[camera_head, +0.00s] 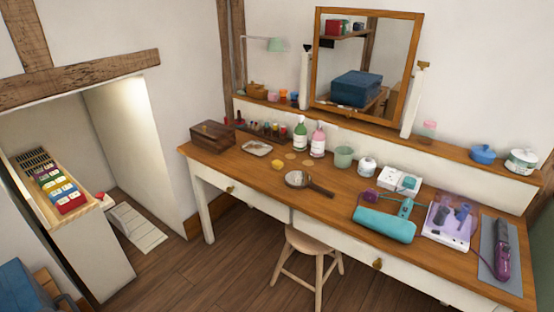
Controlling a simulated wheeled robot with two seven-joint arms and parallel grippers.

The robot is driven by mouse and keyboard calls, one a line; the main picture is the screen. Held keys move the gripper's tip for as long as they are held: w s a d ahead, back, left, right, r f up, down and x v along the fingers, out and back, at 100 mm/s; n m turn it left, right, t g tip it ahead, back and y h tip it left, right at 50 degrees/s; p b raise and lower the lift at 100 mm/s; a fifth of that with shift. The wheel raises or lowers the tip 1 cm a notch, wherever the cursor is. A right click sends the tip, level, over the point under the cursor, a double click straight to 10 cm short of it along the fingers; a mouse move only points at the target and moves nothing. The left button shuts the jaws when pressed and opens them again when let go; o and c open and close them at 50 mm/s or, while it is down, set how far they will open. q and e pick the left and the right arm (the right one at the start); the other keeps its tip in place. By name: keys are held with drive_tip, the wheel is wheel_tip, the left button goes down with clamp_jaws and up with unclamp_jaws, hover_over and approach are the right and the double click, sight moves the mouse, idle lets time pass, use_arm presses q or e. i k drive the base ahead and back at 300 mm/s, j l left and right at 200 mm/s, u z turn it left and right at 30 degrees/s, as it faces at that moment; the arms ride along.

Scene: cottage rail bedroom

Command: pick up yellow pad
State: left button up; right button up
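A small round yellow pad (278,163) lies on the wooden top of the dressing table (234,163), left of its middle. It sits behind and to the left of a round hand mirror (297,179) with a dark handle, apart from it. Two flat beige rounds lie close by, one behind the yellow pad (291,156) and one to its right (307,162). Neither of my grippers is in view.
A small tray (257,148) and wooden box (212,136) stand left of the pad; green (300,134) and pink (318,139) bottles stand behind. A teal case (384,224) lies at right. A stool (307,245) stands at the table's front.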

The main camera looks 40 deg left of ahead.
sight(277, 164)
drive_tip(key=i+j, duration=0.2)
drive_tip(key=j, duration=0.2)
drive_tip(key=i+j+z, duration=0.15)
drive_tip(key=j, duration=0.25)
drive_tip(key=i+j, duration=0.2)
drive_tip(key=j, duration=0.25)
drive_tip(key=i+j+z, duration=0.1)
drive_tip(key=j, duration=0.3)
drive_tip(key=i+j+z, duration=0.1)
drive_tip(key=i+j, duration=0.15)
drive_tip(key=j, duration=0.2)
drive_tip(key=i+j, duration=0.15)
drive_tip(key=j, duration=0.3)
drive_tip(key=i+j+z, duration=0.1)
drive_tip(key=j, duration=0.35)
drive_tip(key=i+j+z, duration=0.1)
drive_tip(key=j, duration=0.35)
drive_tip(key=i, duration=0.1)
